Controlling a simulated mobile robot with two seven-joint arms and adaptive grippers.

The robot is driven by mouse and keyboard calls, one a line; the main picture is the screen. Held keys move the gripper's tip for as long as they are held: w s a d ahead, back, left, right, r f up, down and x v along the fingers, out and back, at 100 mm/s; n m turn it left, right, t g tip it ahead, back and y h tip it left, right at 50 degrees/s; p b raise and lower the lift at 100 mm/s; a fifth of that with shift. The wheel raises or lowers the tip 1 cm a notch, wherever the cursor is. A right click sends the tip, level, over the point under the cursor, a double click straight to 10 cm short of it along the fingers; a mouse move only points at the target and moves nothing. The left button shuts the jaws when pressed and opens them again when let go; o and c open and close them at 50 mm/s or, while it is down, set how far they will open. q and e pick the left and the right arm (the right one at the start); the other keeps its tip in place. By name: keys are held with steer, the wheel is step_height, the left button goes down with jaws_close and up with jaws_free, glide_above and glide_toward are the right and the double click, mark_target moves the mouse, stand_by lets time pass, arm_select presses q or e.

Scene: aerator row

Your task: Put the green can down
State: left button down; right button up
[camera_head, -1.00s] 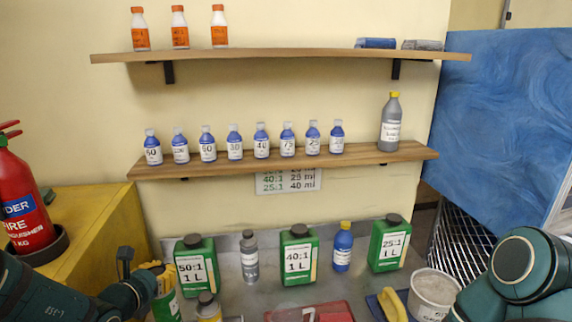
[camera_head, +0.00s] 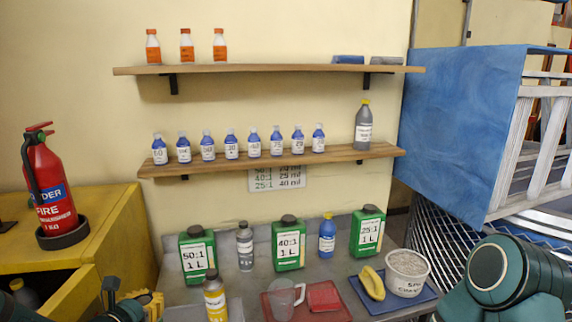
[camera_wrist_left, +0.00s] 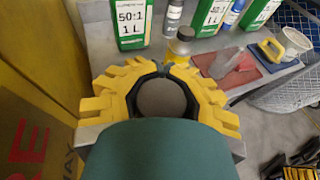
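My left gripper (camera_head: 145,304) is at the lower left of the head view, at the near left of the bench. My right gripper is out of view.
A grey bottle (camera_head: 245,248), blue bottle (camera_head: 327,238) and yellow-based bottle (camera_head: 215,298) stand on the bench. A clear jug (camera_head: 281,300) is on a red tray (camera_head: 262,312). A yellow cabinet (camera_head: 125,225) is left.

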arm_select(q)
steer(key=s+d+f+m+h+b, duration=0.1)
steer(key=s+d+f+h+b, duration=0.1)
steer(key=d+f, duration=0.4)
steer(key=s+d+f+m+g+h+b, duration=0.1)
steer(key=d+f+b, duration=0.4)
steer(key=f, duration=0.8)
steer(key=shift+s+d+m+g+h, duration=0.35)
steer(key=shift+d+m+h, duration=0.25)
steer(key=shift+m, duration=0.1)
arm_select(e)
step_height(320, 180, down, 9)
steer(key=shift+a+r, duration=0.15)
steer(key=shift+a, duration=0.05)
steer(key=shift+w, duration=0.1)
